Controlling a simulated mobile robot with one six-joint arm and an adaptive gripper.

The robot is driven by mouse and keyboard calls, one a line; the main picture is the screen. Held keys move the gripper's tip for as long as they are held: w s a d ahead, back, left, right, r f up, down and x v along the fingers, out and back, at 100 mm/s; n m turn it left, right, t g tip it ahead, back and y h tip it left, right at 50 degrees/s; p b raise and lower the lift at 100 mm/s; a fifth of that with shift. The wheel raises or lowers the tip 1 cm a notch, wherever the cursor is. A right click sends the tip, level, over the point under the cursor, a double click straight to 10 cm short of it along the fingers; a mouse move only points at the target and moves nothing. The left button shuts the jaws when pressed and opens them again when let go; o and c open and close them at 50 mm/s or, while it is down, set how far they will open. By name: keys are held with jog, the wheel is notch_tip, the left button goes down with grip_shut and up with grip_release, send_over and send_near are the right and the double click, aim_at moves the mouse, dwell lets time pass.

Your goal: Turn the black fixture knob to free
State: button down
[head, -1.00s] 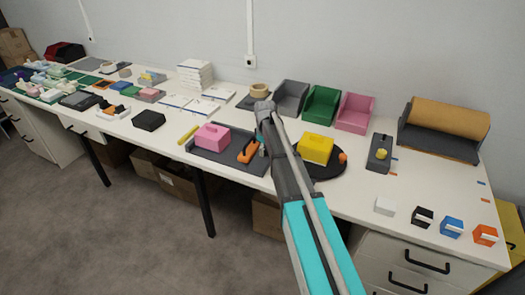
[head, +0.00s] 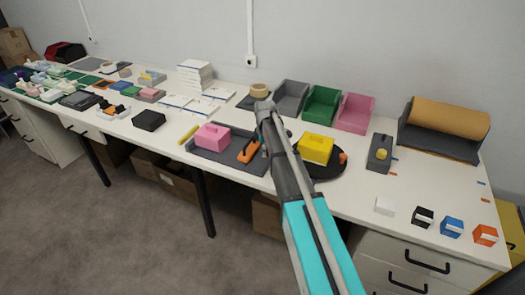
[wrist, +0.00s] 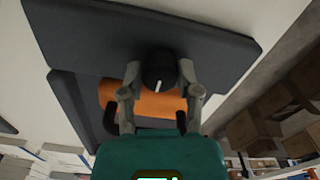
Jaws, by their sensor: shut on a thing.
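The black knob (wrist: 158,70) shows in the wrist view as a round dark cap with a short white mark on its face. My gripper (wrist: 162,76) is shut on it, with one grey finger on each side. Just below the knob in that view lies an orange part (wrist: 150,103), and a dark grey slab (wrist: 120,32) lies behind. In the head view the orange-and-black piece (head: 249,151) sits on the dark tray (head: 222,165). There my own arm hides the knob and most of my gripper. I cannot read any free marking.
A pink block (head: 212,137) shares the tray. A yellow block (head: 316,149) stands on a black round plate (head: 325,172) just right of my arm. Grey, green and pink bins (head: 322,104) stand behind.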

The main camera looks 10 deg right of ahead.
jog(key=shift+w+d, duration=0.1)
jog(key=shift+w, duration=0.05)
jog(key=shift+c, duration=2.1)
grip_release()
jog(key=shift+o, duration=0.6)
